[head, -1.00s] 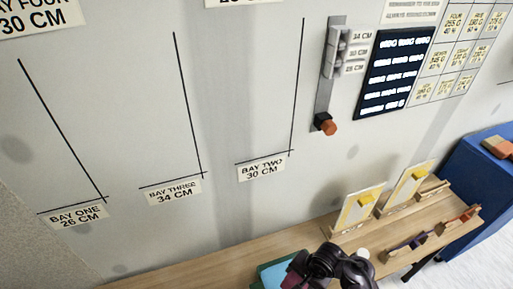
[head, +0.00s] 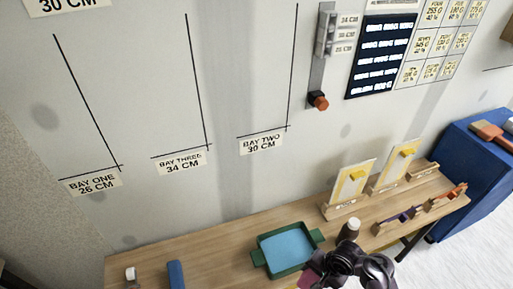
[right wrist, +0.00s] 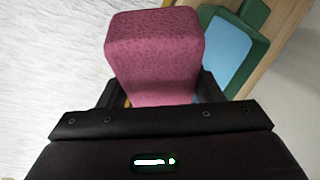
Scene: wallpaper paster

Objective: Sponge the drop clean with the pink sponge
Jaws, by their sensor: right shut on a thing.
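My right gripper (right wrist: 158,100) is shut on the pink sponge (right wrist: 155,60), a rounded block that fills the middle of the right wrist view. In the head view a small part of the sponge (head: 308,280) shows at the bottom edge, beside my dark right gripper (head: 318,281). The sponge is in front of the bench, near the green tray. I cannot tell which bay is the drop. My left gripper is not in view.
A wooden bench (head: 215,243) runs along the wall. It bears the green tray (head: 262,257) with light blue inside, a blue roll-like thing (head: 176,274), a white-topped thing (head: 131,274) and yellow boards (head: 352,184) on stands. A blue cabinet (head: 468,180) stands right.

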